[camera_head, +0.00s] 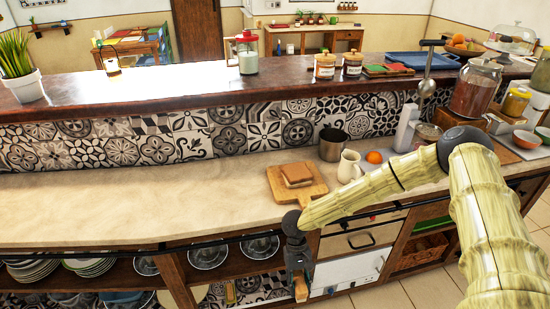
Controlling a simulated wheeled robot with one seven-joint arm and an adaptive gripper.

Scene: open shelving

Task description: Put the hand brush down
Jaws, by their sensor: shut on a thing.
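My gripper (299,280) points down at the lower middle of the view, in front of the counter's front edge and the open shelving. It is shut on a small brown piece, which I take to be the hand brush (301,291). Only a short part of the brush shows below the dark gripper. The rest of it is hidden, and I cannot make out its bristles. The brush appears apart from the counter.
The pale counter (120,205) is bare on its left half. A wooden board (284,191) with a brown block, a metal pot (333,145) and a cream jug (349,166) stand near my arm. Below, shelves hold plates (32,269) and glass bowls (207,257).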

